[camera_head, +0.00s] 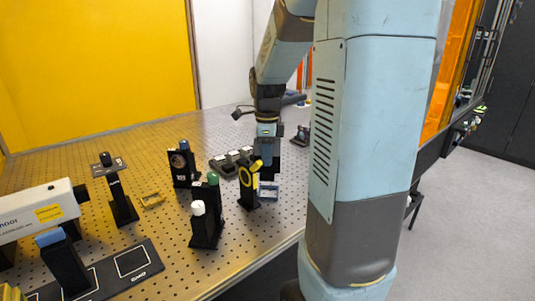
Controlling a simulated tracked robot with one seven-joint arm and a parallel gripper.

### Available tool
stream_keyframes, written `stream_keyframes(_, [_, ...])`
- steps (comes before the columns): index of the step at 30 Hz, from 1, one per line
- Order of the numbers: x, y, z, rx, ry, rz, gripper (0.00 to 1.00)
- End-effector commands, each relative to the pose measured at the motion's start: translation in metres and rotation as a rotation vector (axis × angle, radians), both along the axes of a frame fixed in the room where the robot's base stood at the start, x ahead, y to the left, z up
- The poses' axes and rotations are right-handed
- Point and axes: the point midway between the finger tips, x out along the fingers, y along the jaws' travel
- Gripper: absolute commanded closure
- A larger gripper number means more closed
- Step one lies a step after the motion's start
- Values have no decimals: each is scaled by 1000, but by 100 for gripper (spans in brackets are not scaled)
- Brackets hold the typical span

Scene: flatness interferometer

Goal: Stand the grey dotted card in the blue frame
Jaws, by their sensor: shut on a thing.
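My gripper (267,143) points down over the right side of the perforated table, at the end of my arm. It is shut on a small grey-blue piece (266,160), which looks like the grey dotted card. Its dots are too small to make out. The held piece appears above the frame. I cannot tell whether they touch, and the mount partly hides the frame.
A row of pale blocks (231,160) lies behind. The table's front-right edge is near.

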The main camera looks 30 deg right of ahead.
Motion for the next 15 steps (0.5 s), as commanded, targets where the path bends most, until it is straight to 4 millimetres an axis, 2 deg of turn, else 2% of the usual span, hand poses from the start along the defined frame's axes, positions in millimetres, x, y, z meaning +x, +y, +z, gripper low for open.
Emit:
stream_keyframes(10, [-1,-3,-1,0,0,-7,100])
stream_keyframes(15, [0,-3,-8,1,1,-7,100])
